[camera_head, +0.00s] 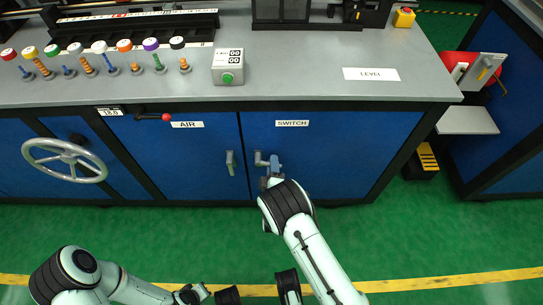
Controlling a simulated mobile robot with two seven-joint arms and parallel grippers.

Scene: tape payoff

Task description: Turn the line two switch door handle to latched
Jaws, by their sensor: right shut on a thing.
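The blue door labelled SWITCH (345,160) is in the front of the bench, right of the AIR door. Its grey handle (260,158) is near the door's left edge. My right gripper (270,166) is at this handle and shut on it. The gripper and wrist cover part of the handle, so its exact angle is hard to tell; the visible part points sideways. The door looks closed.
The AIR door's handle (230,163) hangs upright close to the left of my right gripper. A grey handwheel (64,161) and a red-knobbed lever (165,117) are further left. The grey bench top (300,70) overhangs the doors. Green floor (420,235) is open in front.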

